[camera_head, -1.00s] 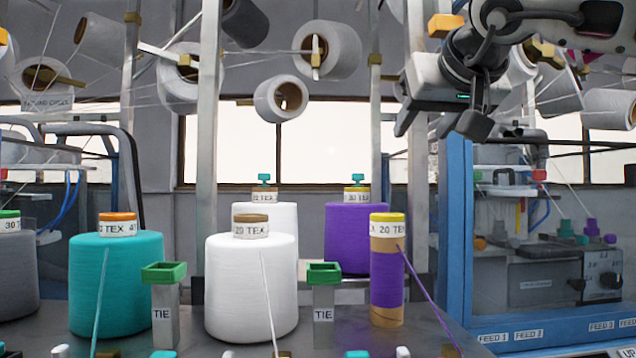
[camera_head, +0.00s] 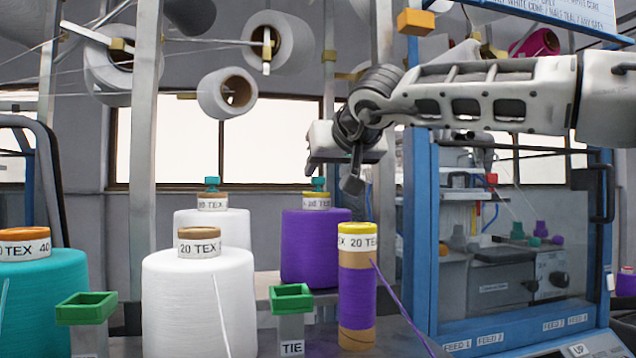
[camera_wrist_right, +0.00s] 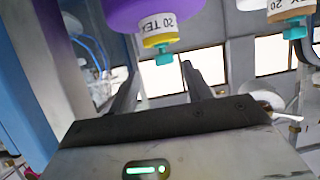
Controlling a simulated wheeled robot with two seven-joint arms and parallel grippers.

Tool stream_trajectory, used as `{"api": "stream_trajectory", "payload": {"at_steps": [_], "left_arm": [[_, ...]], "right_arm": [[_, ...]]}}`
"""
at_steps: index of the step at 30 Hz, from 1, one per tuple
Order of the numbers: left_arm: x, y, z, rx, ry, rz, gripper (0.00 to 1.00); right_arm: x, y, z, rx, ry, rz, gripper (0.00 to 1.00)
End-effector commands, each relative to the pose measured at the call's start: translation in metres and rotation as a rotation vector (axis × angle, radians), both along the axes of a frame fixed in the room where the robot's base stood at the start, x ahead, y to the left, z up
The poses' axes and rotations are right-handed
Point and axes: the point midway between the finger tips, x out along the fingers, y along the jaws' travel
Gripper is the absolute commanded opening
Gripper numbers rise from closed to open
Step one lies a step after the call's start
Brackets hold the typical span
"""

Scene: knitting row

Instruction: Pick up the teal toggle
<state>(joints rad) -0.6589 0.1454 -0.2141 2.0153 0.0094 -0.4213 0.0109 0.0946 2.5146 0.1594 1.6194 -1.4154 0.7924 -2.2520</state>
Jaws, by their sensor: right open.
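A teal toggle (camera_head: 319,184) stands on the yellow-banded top of the back purple cone (camera_head: 312,248). Another teal toggle (camera_head: 212,183) stands on the back white cone (camera_head: 212,224). My right gripper (camera_head: 332,175) is open and empty, pointing down, close to the purple cone's toggle in the picture. In the right wrist view, which looks upside down, this toggle (camera_wrist_right: 166,56) shows between the lines of the two open fingers (camera_wrist_right: 162,72), just beyond their tips. The white cone's toggle (camera_wrist_right: 294,31) is off to the right there. My left gripper is not in view.
A yellow-topped purple tube (camera_head: 357,300) stands in front, with a purple thread running right. A front white cone (camera_head: 198,300), a teal cone (camera_head: 40,300) and green-topped TIE posts (camera_head: 291,297) are nearby. A blue machine frame (camera_head: 424,200) rises on the right.

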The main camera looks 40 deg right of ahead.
Motion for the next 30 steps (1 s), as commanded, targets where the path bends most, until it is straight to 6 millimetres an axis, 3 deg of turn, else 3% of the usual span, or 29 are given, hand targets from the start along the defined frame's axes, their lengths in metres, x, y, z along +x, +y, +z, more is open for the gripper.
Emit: {"api": "stream_trajectory", "payload": {"at_steps": [9,18,22,30], "left_arm": [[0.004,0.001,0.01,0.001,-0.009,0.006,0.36],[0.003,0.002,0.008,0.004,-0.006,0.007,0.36],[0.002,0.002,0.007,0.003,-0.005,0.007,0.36],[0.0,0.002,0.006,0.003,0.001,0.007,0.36]], "right_arm": [[0.039,-0.011,-0.017,0.001,0.004,-0.001,0.49],[0.042,-0.013,-0.019,0.001,0.001,0.0,0.49],[0.042,-0.013,-0.019,0.0,0.001,0.0,0.13],[0.042,-0.012,-0.019,0.0,0.001,0.0,0.1]]}}
